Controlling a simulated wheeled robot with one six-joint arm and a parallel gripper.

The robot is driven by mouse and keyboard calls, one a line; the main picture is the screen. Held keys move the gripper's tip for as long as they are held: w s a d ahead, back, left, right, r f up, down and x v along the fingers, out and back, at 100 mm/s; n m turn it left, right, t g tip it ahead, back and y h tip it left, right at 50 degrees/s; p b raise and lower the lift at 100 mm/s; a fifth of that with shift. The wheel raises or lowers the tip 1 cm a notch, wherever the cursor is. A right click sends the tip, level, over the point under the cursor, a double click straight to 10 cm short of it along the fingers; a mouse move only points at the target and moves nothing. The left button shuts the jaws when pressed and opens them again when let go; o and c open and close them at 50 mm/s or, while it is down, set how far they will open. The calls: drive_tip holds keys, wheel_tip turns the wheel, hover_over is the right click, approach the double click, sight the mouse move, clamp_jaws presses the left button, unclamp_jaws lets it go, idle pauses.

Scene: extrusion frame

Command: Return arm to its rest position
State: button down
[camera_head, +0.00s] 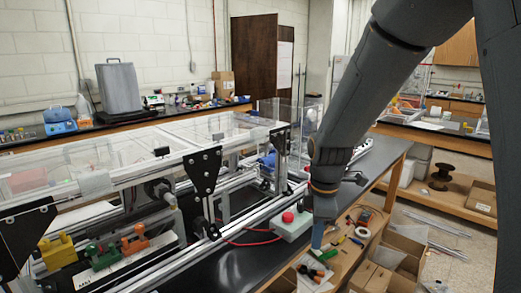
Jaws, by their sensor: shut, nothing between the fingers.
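My arm comes down from the upper right of the head view, bends at the elbow, and reaches down toward the workbench. My gripper (317,243) is at its lower end, pointing down over the bench front, right of the grey box with a red button (291,224). The fingers look shut and hold nothing. They are small and partly merge with the tools behind them, so I cannot tell how far above the surface they are.
The aluminium extrusion frame (205,170) with clear panels fills the left. Yellow (57,252), green (101,257) and orange (135,241) blocks sit at its front. Tools and open cardboard boxes (385,262) lie at the lower right. A dark spool (440,177) stands on a shelf.

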drive_tip(key=s+d+f+m+b, duration=0.2)
drive_tip(key=s+m, duration=0.3)
drive_tip(key=m, duration=0.3)
drive_tip(key=s+d+f+m+b, duration=0.2)
drive_tip(key=s+d+f+m, duration=0.1)
drive_tip(key=s+m, duration=0.3)
drive_tip(key=shift+s+f+m+t, duration=0.25)
drive_tip(key=shift+f+m, duration=0.3)
drive_tip(key=shift+m, duration=0.65)
idle(1.1)
